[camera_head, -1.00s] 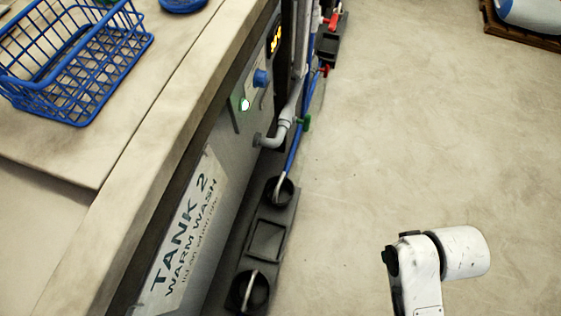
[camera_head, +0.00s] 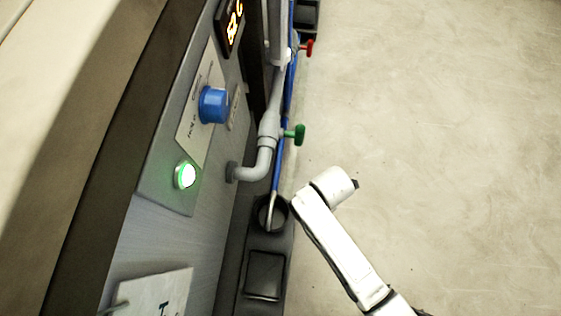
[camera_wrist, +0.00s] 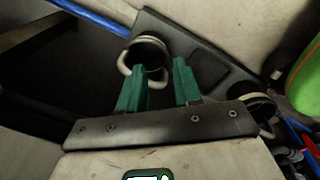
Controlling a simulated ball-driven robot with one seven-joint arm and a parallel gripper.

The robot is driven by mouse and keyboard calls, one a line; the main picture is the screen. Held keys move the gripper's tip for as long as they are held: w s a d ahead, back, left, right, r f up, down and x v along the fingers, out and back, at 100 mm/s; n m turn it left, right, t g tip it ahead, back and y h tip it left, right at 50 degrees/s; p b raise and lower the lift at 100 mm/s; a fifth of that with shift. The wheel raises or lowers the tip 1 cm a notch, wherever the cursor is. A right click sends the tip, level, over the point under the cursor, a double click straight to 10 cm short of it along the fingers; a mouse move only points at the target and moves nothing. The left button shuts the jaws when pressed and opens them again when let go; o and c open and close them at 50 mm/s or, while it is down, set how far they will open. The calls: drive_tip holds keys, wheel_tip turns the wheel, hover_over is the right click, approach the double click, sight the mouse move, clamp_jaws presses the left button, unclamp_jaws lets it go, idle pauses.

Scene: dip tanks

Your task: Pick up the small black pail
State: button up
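A small black pail (camera_head: 281,214) with a pale handle stands on a dark strip at the foot of the tank, below the grey pipe. In the wrist view this pail (camera_wrist: 152,48) lies just beyond my gripper (camera_wrist: 160,68). The green fingers are apart, with nothing seen between them, and the left finger overlaps the pail's near side. I cannot tell whether they touch. A second black pail (camera_wrist: 254,103) with a pale handle is farther right. My gripper's fingers do not show in the head view.
The dark strip (camera_head: 284,262) has a square recess between the pails. A blue hose (camera_wrist: 92,16) runs to the near pail. A grey pipe (camera_head: 268,130), green valve handle (camera_head: 297,134) and blue knob (camera_head: 213,104) project from the tank front. The floor at right is clear.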

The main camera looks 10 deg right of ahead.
drive_tip(key=a+f+n+b, duration=0.2)
drive_tip(key=f+n+b, duration=0.1)
drive_tip(key=f, duration=0.5)
drive_tip(key=w+a+f+n+b, duration=0.1)
drive_tip(key=a+f+n+b, duration=0.1)
drive_tip(key=f+b, duration=0.4)
drive_tip(key=a+f+n+b, duration=0.2)
drive_tip(key=f+n+b, duration=0.2)
drive_tip(key=f, duration=0.7)
drive_tip(key=shift+w+a+f+n+b, duration=0.15)
drive_tip(key=shift+w+a+n+b, duration=0.25)
drive_tip(key=shift+n, duration=0.1)
clamp_jaws()
